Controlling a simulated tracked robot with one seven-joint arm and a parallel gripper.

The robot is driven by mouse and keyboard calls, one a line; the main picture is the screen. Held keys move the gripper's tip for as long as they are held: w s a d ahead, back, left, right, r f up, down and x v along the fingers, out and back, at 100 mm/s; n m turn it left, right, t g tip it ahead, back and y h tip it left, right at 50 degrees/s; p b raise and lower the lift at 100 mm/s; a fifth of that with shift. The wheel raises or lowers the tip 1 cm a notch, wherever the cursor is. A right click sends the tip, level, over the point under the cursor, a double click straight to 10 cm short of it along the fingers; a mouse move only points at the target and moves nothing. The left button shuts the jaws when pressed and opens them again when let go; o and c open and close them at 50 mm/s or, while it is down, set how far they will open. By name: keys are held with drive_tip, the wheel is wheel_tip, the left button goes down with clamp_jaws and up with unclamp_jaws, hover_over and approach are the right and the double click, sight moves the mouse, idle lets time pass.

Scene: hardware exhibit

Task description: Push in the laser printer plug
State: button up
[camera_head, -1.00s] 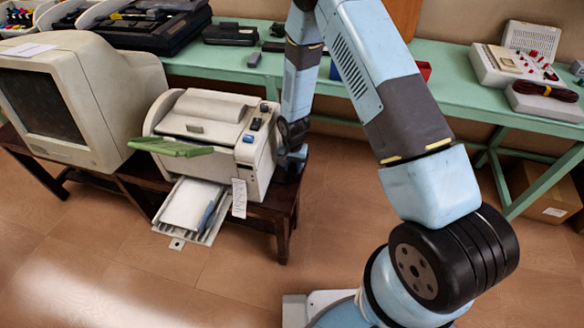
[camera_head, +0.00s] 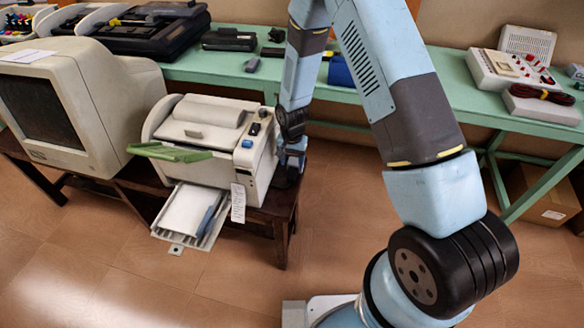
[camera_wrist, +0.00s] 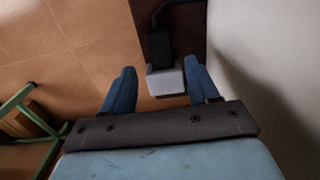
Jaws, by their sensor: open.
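The laser printer (camera_head: 205,135) sits on a low dark table, with a green sheet and a pulled-out paper tray at its front. My gripper (camera_head: 291,165) is beside the printer's right side, mostly hidden by my own wrist in the head view. In the wrist view my gripper (camera_wrist: 160,68) has its two blue fingers apart. A black plug (camera_wrist: 159,48) with a dark cable meets a light grey block (camera_wrist: 165,81) between the fingers, nearer the right finger. Gaps show on both sides, so nothing is gripped. How deep the plug sits is unclear.
The printer's pale side (camera_wrist: 265,60) stands close to the right finger in the wrist view. A beige monitor (camera_head: 80,100) stands left of the printer. A green bench (camera_head: 455,75) with devices runs behind. The floor in front is clear.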

wheel_tip(320, 180, up, 8)
drive_tip(key=shift+f, duration=0.25)
drive_tip(key=shift+w, duration=0.1)
idle(0.4)
wheel_tip(320, 180, up, 13)
drive_tip(key=t, duration=0.1)
hover_over(292, 173)
drive_tip(key=d, duration=0.5)
drive_tip(key=s+d+r+n+t, duration=0.1)
drive_tip(key=s+d+r, duration=0.15)
drive_tip(key=r, duration=0.45)
drive_tip(key=s+d+r+t, duration=0.1)
drive_tip(key=s+d+r, duration=0.1)
drive_tip(key=d+r, duration=0.35)
drive_tip(key=s+d+r+n+t, duration=0.1)
drive_tip(key=s+d+r, duration=0.3)
drive_tip(key=s+r, duration=0.4)
drive_tip(key=s+d+r+n+t, duration=0.1)
drive_tip(key=s+d+r, duration=0.4)
drive_tip(key=s+r, duration=0.4)
drive_tip(key=s, duration=0.5)
drive_tip(key=shift+s+t, duration=0.15)
drive_tip(key=shift+t, duration=0.15)
